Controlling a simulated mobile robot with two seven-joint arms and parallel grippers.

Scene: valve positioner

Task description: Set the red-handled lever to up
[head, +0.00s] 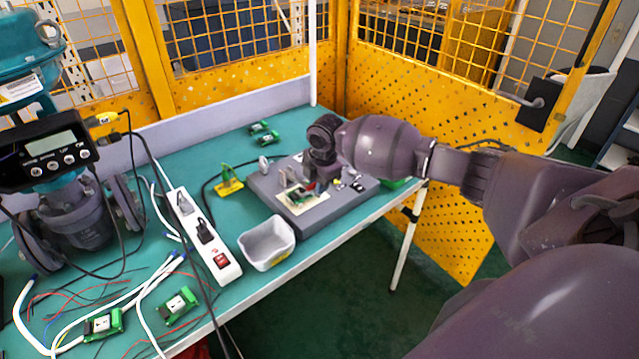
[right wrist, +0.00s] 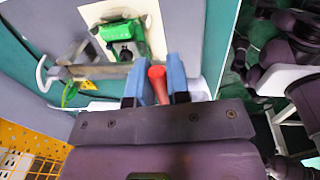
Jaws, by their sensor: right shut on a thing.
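The red-handled lever (right wrist: 158,84) shows in the right wrist view between the two blue finger pads of my right gripper (right wrist: 156,82), which is shut on it. In the head view a small bit of the red handle (head: 311,186) shows below my right gripper (head: 308,182), over the grey panel (head: 320,212) on the bench. The lever's pivot and base are mostly hidden by my arm, so its exact angle is hard to tell. My left gripper is in neither view.
A white bin (head: 267,243) and a power strip (head: 205,235) stand left of the panel. Several green boards, cables and a valve with a display (head: 45,150) lie further left. A yellow mesh fence (head: 240,70) closes the back and right.

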